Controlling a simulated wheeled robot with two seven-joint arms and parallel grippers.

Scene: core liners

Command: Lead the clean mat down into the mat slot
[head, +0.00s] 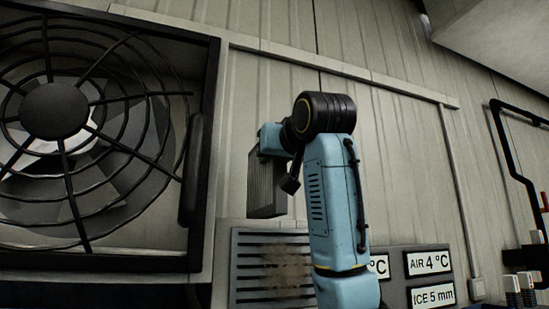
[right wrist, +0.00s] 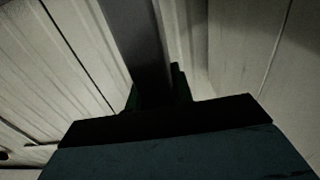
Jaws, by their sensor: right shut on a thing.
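My right gripper (head: 273,146) is shut on a grey, finely ribbed flat panel, which looks like the clean mat (head: 265,187). The mat hangs upright below the gripper, in front of the wall. In the right wrist view the dark jaws (right wrist: 157,95) hold the mat (right wrist: 137,40), which runs away toward the top. In the head view the mat's lower end is just above a slatted grey panel (head: 250,290) with a brown stain. I cannot make out the mat slot for certain. My left gripper is not in view.
A large caged fan (head: 55,110) in a dark frame fills the left. Signs reading AIR 4 °C (head: 429,263) and ICE 5 mm (head: 433,297) are at the lower right. A black pipe (head: 510,150) runs down the right wall. The wall above my arm is bare.

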